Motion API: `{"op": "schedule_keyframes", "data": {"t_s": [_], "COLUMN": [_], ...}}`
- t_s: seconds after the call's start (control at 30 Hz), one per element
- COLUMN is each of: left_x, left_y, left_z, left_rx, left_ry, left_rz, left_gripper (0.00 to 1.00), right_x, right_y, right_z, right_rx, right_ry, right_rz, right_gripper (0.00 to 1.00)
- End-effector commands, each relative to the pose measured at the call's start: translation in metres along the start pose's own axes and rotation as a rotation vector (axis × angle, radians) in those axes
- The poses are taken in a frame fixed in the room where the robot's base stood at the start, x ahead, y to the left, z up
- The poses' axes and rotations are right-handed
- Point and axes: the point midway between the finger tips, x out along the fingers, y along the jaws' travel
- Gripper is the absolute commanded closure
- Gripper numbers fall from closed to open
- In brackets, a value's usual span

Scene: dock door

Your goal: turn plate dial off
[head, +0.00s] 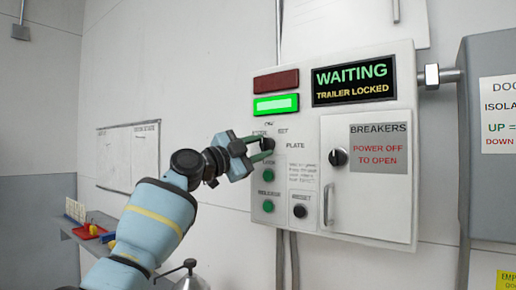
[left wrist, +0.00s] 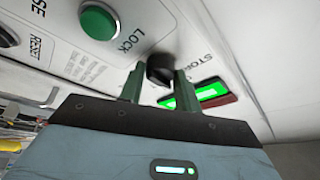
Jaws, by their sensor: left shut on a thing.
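The plate dial (head: 267,144) is a black knob on the white control box (head: 370,222), below the lit green lamp (head: 276,105) and left of the word PLATE. My left gripper (head: 262,149) has its fingers closed on both sides of the dial. In the left wrist view the black dial (left wrist: 160,68) sits between the two green fingertips. The dial's pointer direction is hidden by the fingers. Labels near it read STORE, SET and LOCK, partly covered in the head view. My right gripper is not in view.
Below the dial are green LOCK (head: 268,171) and RELEASE (head: 268,206) buttons and a black RESET button (head: 300,211). A breaker door with a black knob (head: 339,157) and handle (head: 328,204) is to the right. The display (head: 353,81) reads WAITING, TRAILER LOCKED. A grey isolator box (head: 490,190) stands far right.

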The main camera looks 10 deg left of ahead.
Motion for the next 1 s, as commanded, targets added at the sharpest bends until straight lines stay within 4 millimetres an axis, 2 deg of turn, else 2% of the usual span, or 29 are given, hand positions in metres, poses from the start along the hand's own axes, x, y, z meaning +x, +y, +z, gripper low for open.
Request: {"op": "schedule_keyframes", "data": {"t_s": [0.07, 0.1, 0.27, 0.67, 1.0], "left_x": [0.0, 0.0, 0.0, -0.003, -0.032], "left_y": [-0.001, -0.001, -0.001, 0.0, 0.001], "left_z": [-0.001, -0.001, -0.001, 0.001, 0.002], "left_rx": [0.002, 0.001, 0.001, 0.0, 0.002], "left_ry": [0.001, 0.001, 0.001, 0.0, -0.001], "left_rz": [-0.003, -0.004, -0.003, -0.002, -0.002], "left_gripper": [0.9, 0.66, 0.45, 0.45, 0.45], "right_x": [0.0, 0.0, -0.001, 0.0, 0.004], "right_y": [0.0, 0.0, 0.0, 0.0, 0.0], "right_z": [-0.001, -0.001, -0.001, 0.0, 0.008], "right_rx": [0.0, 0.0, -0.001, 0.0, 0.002], "right_ry": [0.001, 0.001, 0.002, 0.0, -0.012], "right_rz": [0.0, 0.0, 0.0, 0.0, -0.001], "right_gripper": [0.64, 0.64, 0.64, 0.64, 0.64]}}
